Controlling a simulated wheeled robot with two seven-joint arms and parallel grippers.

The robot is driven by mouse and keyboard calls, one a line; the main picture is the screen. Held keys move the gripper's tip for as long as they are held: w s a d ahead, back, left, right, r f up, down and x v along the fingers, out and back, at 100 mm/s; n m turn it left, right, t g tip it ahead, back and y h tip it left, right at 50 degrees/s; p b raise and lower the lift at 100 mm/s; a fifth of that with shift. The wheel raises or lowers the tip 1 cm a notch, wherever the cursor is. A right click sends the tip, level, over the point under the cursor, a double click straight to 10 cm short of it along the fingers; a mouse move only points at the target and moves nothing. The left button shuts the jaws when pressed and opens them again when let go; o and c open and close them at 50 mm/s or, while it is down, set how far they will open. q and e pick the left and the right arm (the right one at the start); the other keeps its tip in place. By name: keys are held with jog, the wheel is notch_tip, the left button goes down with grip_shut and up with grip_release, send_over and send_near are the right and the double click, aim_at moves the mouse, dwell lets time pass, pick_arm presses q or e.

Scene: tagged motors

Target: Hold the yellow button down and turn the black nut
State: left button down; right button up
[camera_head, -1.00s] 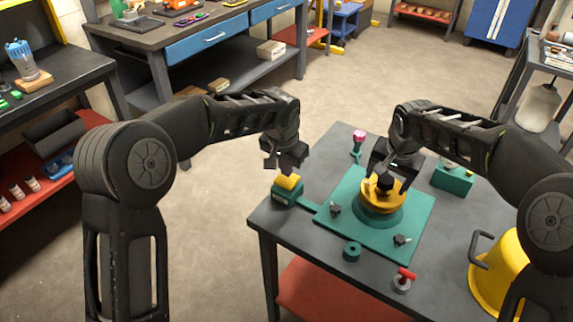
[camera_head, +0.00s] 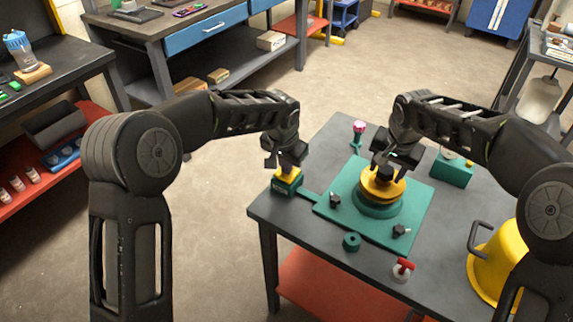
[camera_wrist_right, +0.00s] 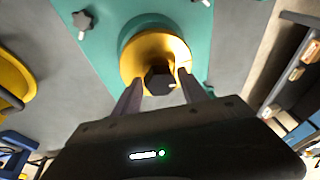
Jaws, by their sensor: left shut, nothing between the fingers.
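The yellow button (camera_head: 287,175) sits on a small green box (camera_head: 286,188) at the table's left corner. My left gripper (camera_head: 289,170) is shut and empty, pointing down with its tips at the button's top; how far the button is pressed I cannot tell. The black nut (camera_wrist_right: 158,80) is six-sided and stands in the middle of a yellow round flange (camera_head: 368,193) on a green base plate (camera_head: 340,205). My right gripper (camera_wrist_right: 160,80) is open, with one finger on each side of the nut; it partly hides the nut in the head view.
Black star knobs (camera_head: 335,199), a green ring (camera_head: 352,241), a red-handled part (camera_head: 403,268) and a pink-topped post (camera_head: 358,130) stand around the flange. A green box (camera_head: 452,172) and a yellow bucket (camera_head: 497,262) are at the right.

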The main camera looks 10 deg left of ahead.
jog(key=c, duration=0.7)
jog(key=m+h, duration=0.1)
jog(key=m, duration=0.5)
jog(key=shift+w+a+g+h, duration=0.2)
jog(key=shift+g+h, duration=0.1)
jog(key=shift+h, duration=0.1)
jog(key=shift+c, duration=0.2)
jog(key=m+h, duration=0.1)
jog(key=m, duration=0.3)
jog(key=shift+m+g, duration=0.3)
jog(key=m+g, duration=0.1)
jog(key=m, duration=0.3)
jog(key=shift+w, duration=0.1)
jog(key=o, duration=1.3)
